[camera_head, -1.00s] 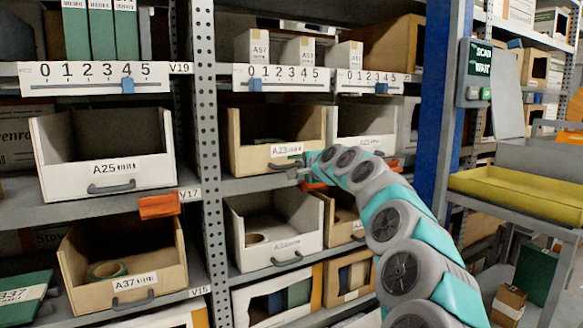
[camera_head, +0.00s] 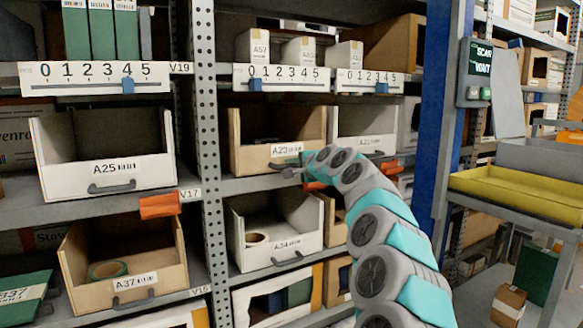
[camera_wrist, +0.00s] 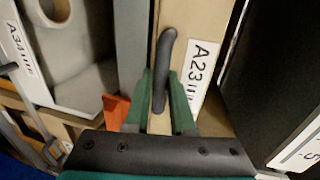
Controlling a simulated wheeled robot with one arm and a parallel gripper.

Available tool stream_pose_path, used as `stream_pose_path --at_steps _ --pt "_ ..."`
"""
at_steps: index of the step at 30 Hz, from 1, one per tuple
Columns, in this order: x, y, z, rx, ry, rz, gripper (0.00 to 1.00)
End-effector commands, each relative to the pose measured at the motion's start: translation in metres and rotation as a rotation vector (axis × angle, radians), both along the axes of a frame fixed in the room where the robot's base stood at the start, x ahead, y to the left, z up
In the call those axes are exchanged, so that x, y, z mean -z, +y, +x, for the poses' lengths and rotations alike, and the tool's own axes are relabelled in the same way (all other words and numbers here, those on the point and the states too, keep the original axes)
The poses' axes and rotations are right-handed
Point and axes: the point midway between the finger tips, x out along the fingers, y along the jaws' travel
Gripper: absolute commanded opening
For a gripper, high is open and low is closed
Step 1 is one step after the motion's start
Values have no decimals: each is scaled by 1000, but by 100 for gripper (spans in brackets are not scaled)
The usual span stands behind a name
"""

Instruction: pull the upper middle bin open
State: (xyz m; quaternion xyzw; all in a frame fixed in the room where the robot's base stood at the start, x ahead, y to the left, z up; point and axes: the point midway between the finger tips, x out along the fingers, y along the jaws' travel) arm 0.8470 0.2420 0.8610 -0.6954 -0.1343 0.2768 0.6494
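The upper middle bin (camera_head: 247,155) is tan, has label A23, and sits on its shelf between the upright post and a white bin. My gripper (camera_head: 291,173) is at its front, by the handle, which it largely hides in the head view. In the wrist view the dark handle (camera_wrist: 162,65) stands against the tan front beside the A23 label. The two green fingers of my gripper (camera_wrist: 161,88) are apart, one on each side of the handle. I see no clear grip on it.
White bin A25 (camera_head: 107,167) and tan bin A37 (camera_head: 160,283) are at left. White bin A34 (camera_head: 285,243) is below. An orange piece (camera_head: 316,186) is at the shelf edge by my gripper. A blue post (camera_head: 437,120) and yellow tray (camera_head: 510,187) stand right.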

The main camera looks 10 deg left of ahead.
Motion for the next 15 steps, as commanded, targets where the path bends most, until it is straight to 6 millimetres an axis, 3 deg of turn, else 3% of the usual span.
stream_pose_path --at_steps 6,15 --pt "0 0 0 0 0 0 0" --pt "0 0 0 0 1 -1 0"
